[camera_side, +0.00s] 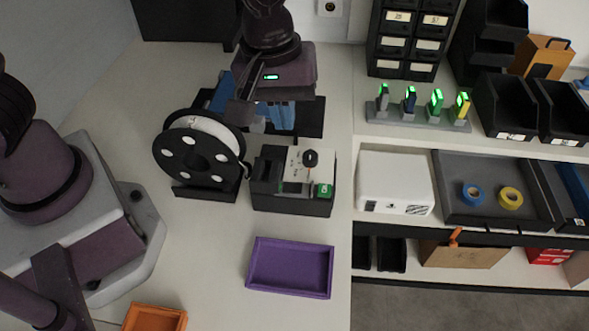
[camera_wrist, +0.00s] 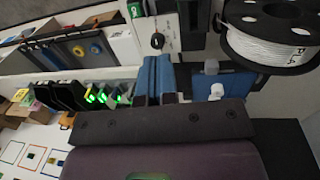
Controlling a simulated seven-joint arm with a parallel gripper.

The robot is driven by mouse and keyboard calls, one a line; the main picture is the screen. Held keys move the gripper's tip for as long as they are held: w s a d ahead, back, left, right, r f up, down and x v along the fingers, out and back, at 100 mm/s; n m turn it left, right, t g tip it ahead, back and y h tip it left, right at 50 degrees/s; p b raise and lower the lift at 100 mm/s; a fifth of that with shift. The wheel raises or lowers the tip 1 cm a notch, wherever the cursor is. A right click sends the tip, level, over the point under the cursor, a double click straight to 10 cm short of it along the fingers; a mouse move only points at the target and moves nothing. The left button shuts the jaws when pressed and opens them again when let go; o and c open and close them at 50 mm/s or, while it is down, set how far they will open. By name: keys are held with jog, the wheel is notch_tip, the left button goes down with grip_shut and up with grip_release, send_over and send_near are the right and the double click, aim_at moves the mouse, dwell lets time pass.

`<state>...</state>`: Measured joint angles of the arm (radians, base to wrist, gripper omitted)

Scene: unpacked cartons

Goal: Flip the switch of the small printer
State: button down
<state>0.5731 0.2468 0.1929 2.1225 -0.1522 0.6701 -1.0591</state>
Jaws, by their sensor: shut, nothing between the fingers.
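A low black device (camera_side: 291,207) stands on the bench, and I take it for the small printer. Its pale top panel (camera_side: 296,168) carries a black knob-like part (camera_side: 310,158), which looks like the switch; it also shows in the wrist view (camera_wrist: 156,41). Its exact position is too small to tell. A green block (camera_side: 324,191) sits at the panel's front corner. My gripper (camera_side: 283,128) is behind the device, pointing down, apart from the knob. Its blue fingers are together and empty in the wrist view (camera_wrist: 157,62).
A white filament spool (camera_side: 202,148) on a black stand is left of the device. A blue machine (camera_side: 221,94) stands close behind, beside my fingers. A purple tray (camera_side: 290,289) lies in front. Right are a white box (camera_side: 393,181) and a grey tray (camera_side: 480,216).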

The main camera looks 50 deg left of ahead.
aim_at(288, 187)
jog(key=shift+f, duration=0.1)
jog(key=f, duration=0.4)
jog(key=w+f, duration=0.1)
jog(key=f, duration=0.4)
jog(key=d+f, duration=0.1)
jog(key=f, duration=0.3)
jog(key=shift+w+d+f, duration=0.1)
jog(key=shift+w+f, duration=0.05)
jog(key=shift+f, duration=0.2)
jog(key=shift+f, duration=0.1)
jog(key=shift+d+f, duration=0.1)
jog(key=shift+f, duration=0.1)
jog(key=shift+s+a+r, duration=0.1)
jog(key=shift+s+a, duration=0.55)
jog(key=shift+a, duration=0.05)
jog(key=shift+r, duration=0.1)
